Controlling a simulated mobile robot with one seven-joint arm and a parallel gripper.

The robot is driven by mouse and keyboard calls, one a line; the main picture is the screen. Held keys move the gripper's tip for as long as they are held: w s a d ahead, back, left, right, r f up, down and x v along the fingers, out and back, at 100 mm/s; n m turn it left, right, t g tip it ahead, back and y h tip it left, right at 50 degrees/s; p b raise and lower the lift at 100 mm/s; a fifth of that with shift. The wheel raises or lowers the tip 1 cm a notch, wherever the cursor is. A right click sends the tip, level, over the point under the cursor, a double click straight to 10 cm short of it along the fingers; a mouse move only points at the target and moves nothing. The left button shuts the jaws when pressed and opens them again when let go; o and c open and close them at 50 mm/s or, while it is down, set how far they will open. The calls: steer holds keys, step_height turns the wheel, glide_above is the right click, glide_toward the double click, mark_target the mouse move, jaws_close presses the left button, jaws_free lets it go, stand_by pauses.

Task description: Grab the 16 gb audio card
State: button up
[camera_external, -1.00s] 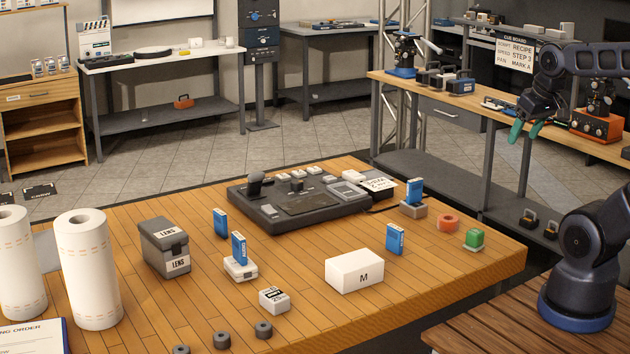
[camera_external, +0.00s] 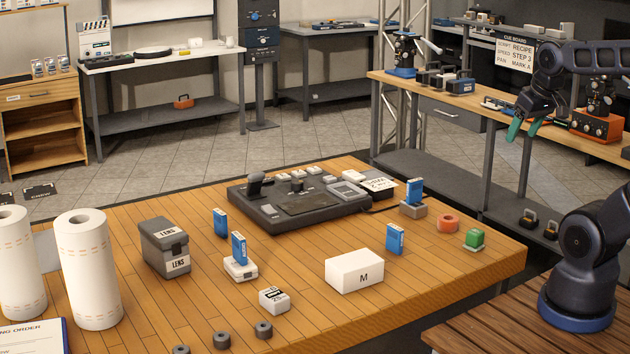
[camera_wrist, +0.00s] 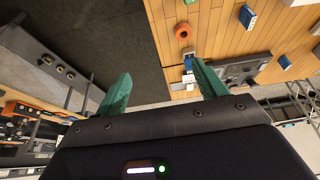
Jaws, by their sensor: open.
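Several blue cards stand upright on the wooden table, and their labels are too small to tell which is the 16 gb audio card. One blue card (camera_external: 220,223) stands at the left, and another (camera_external: 239,246) is in a white holder. A third (camera_external: 395,239) stands by the white M box, and a fourth (camera_external: 415,191) is in a grey holder at the back right. Blue cards also show in the wrist view (camera_wrist: 248,18). My gripper (camera_external: 524,131) is open and empty, high beyond the table's right side. Its green fingers show spread apart in the wrist view (camera_wrist: 162,69).
A white M box (camera_external: 354,271), a dark control console (camera_external: 300,206), a grey lens case (camera_external: 164,247), an orange ring (camera_external: 448,223) and a green block (camera_external: 474,239) share the table. Paper rolls (camera_external: 88,268) stand at left. The table's front right is clear.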

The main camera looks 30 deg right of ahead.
steer(key=w+a+r+n+g, duration=0.1)
steer(key=w+a+r+n, duration=0.15)
steer(key=w+a, duration=0.4)
steer(key=w+a+r+n, duration=0.2)
steer(key=w+a+r, duration=0.1)
steer(key=w, duration=0.6)
steer(key=w+a+r+n+g, duration=0.1)
steer(key=w+a+r+n, duration=0.2)
steer(key=w, duration=0.5)
steer(key=n+g, duration=0.3)
steer(key=n, duration=0.9)
glide_above(220, 212)
steer(key=shift+m, duration=0.25)
steer(key=f, duration=2.4)
steer(key=shift+d, duration=0.3)
steer(key=shift+a+f, duration=0.3)
steer(key=shift+f, duration=0.15)
step_height(220, 212, down, 10)
steer(key=shift+f, duration=0.25)
steer(key=c, duration=1.1)
